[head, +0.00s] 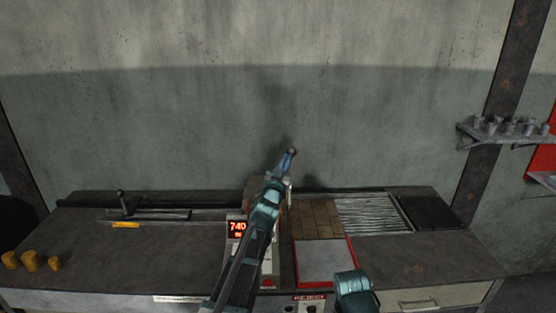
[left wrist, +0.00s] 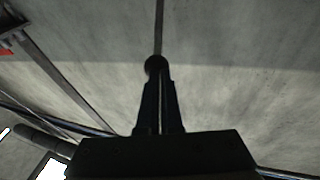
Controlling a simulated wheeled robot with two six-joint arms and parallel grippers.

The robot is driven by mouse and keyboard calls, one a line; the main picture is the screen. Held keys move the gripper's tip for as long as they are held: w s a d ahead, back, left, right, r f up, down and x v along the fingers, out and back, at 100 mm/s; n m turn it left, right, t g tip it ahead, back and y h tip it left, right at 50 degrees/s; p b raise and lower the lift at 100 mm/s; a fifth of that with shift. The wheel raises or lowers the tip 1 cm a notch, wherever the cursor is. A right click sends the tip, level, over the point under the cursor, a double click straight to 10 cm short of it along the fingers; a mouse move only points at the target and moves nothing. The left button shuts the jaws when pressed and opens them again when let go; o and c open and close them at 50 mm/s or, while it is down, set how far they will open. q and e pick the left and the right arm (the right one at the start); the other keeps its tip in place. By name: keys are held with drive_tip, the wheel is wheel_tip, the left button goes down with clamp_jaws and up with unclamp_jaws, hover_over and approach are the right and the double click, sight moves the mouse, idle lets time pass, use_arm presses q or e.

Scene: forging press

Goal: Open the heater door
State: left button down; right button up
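The heater (head: 237,250) stands on the bench with a red display reading 740. My left arm crosses in front of it and hides much of it, including the door. My left gripper (head: 290,156) is raised above the bench. In the left wrist view its two fingers (left wrist: 158,85) are nearly together, with a dark round knob (left wrist: 155,65) between their tips. The knob looks like the end of a handle; its link to the door is hidden. A teal part of my right arm shows at the bottom of the head view, but its gripper does not.
Brown bricks (head: 316,218) and a red-edged pale plate (head: 324,262) lie right of the heater, by a ribbed metal tray (head: 372,214). A lever (head: 122,202) stands at left, with several yellow-brown cylinders (head: 30,261) at the front left. A shelf (head: 506,132) hangs at right.

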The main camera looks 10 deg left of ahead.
use_arm(q)
drive_tip(key=w+a+r+p, duration=0.2)
drive_tip(key=w+r+p, duration=0.1)
drive_tip(key=w, duration=0.6)
drive_tip(key=w+a+r+p, duration=0.3)
drive_tip(key=w+r+p, duration=0.1)
drive_tip(key=w, duration=0.4)
drive_tip(key=shift+w+r, duration=0.4)
drive_tip(key=shift+r, duration=0.1)
drive_tip(key=shift+d+p, duration=0.1)
drive_tip(key=shift+p, duration=0.2)
